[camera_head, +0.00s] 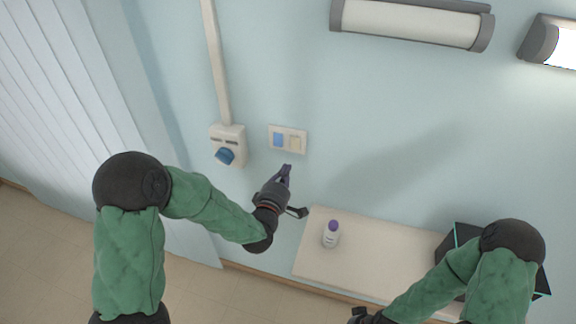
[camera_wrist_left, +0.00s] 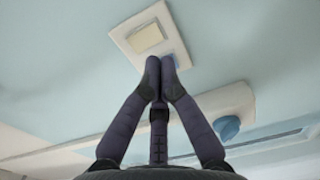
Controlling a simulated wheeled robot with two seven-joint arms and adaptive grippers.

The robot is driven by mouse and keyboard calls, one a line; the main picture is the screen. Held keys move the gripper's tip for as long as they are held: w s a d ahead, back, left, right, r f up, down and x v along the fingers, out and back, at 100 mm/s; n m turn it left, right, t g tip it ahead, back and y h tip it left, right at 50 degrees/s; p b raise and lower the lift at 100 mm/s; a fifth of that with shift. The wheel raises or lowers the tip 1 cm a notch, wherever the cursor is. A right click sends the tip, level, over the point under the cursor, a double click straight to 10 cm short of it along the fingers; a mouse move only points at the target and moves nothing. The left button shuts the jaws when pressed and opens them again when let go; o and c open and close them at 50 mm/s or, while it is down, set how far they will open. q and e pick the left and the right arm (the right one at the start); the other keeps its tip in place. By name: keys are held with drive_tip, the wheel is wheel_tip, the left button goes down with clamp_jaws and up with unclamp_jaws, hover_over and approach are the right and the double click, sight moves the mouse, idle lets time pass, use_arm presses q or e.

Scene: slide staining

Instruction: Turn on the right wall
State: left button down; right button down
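A white wall switch plate (camera_head: 288,139) carries a blue rocker (camera_head: 278,140) on the left and a cream rocker (camera_head: 295,144) on the right. My left gripper (camera_head: 287,168) is just below the plate, fingertips together and empty. In the left wrist view the closed fingertips (camera_wrist_left: 160,64) overlap the plate's edge; the cream rocker (camera_wrist_left: 146,38) is clear and the blue one is mostly hidden. Contact cannot be told. The right wall lamp (camera_head: 561,46) glows; the left wall lamp (camera_head: 410,22) looks unlit. My right gripper (camera_head: 366,317) is partly cut off at the bottom edge.
A white box with a blue knob (camera_head: 225,156) and a conduit (camera_head: 216,65) is left of the plate. A pale shelf (camera_head: 312,262) below holds a purple-capped bottle (camera_head: 331,236) and a black box (camera_head: 462,236). Blinds hang at far left.

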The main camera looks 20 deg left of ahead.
use_arm(q)
drive_tip(key=s, duration=0.6)
drive_tip(key=shift+a+f+b, duration=0.15)
drive_tip(key=shift+f+b, duration=0.05)
drive_tip(key=shift+b, duration=0.1)
drive_tip(key=shift+s, duration=0.15)
